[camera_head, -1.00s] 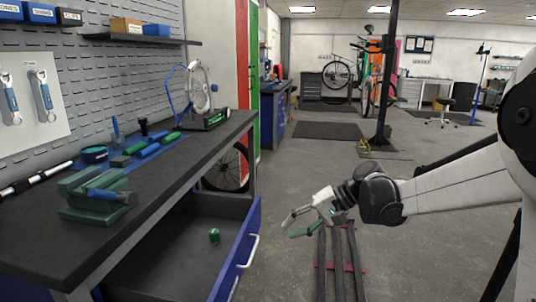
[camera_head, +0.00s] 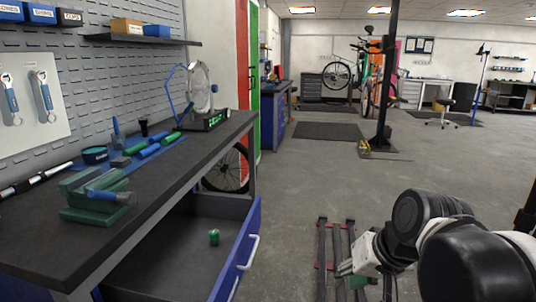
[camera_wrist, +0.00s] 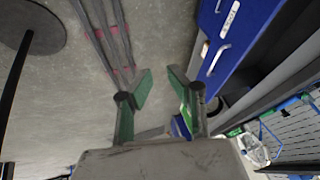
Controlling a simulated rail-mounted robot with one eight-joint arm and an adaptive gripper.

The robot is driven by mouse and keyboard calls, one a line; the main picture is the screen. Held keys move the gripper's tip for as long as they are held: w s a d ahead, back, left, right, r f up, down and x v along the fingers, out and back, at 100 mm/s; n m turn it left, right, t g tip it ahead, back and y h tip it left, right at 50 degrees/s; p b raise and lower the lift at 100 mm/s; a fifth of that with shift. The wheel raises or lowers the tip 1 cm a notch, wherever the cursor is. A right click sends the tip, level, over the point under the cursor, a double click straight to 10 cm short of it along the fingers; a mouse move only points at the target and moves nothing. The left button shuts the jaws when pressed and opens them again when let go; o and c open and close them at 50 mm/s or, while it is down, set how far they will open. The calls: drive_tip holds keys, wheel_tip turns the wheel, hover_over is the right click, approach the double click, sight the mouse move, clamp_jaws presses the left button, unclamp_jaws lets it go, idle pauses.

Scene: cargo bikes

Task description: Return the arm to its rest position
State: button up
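My gripper (camera_head: 362,285) is low at the right of the head view, above the floor rails and to the right of the open drawer. Part of it is cut off by the frame edge and my arm covers some of it. In the wrist view my gripper (camera_wrist: 161,83) shows two green-padded fingers spread apart with only floor between them, so it is open and empty. The wrist view also shows a blue drawer front (camera_wrist: 236,38) to the right of the fingers.
The workbench (camera_head: 150,185) is at left with its blue drawer (camera_head: 237,250) pulled open and a small green object (camera_head: 214,237) inside. A green vise (camera_head: 88,205) is on top. Dark rails (camera_head: 322,262) lie on the floor.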

drive_tip(key=s+d+f+n+t+h, duration=0.1)
drive_tip(key=s+d+f+t+h, duration=0.1)
drive_tip(key=s+d, duration=0.3)
wheel_tip(320, 180, up, 17)
drive_tip(key=s+p, duration=0.1)
drive_tip(key=p, duration=1.5)
drive_tip(key=shift+s+a+h+p, duration=0.2)
drive_tip(key=shift+a+h+p, duration=0.1)
drive_tip(key=shift+a, duration=0.05)
